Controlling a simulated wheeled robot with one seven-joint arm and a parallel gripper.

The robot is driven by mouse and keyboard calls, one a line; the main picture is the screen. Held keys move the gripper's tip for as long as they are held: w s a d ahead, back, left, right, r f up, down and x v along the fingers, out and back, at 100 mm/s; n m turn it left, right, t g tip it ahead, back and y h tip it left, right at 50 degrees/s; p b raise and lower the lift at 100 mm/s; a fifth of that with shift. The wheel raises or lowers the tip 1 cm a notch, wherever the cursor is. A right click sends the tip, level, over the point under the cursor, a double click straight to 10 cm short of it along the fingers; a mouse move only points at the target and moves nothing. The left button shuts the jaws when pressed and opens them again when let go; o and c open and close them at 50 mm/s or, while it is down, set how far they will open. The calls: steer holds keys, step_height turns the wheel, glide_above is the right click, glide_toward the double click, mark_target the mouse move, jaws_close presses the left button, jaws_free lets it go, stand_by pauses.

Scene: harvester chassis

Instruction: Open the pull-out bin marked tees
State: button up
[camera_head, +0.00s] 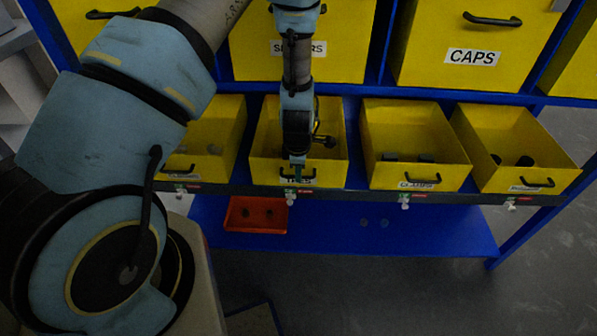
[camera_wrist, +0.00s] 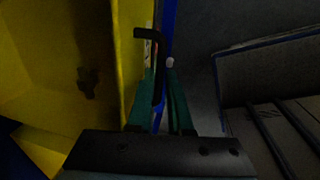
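The yellow bin marked TEES (camera_head: 268,168) is in the lower row in the head view, second from the left, with its front in line with its neighbours. Its black handle (camera_head: 297,177) is at the front above the partly covered label. My gripper (camera_head: 297,160) points down at this handle. In the wrist view, the bin (camera_wrist: 118,60) is at left and the black handle (camera_wrist: 150,34) runs down between the green fingers of my gripper (camera_wrist: 163,78). A small gap seems to show beside the handle, so the fingers look open around it.
Lower-row bins stand beside it, including the clamps bin (camera_head: 407,180) at right. The large CAPS bin (camera_head: 450,75) is above. A red tray (camera_head: 257,214) sits on the blue lower shelf (camera_head: 430,232). Open grey floor (camera_head: 400,290) lies in front.

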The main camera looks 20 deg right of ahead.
jaws_close()
stand_by(0.9)
steer(key=shift+s, duration=0.1)
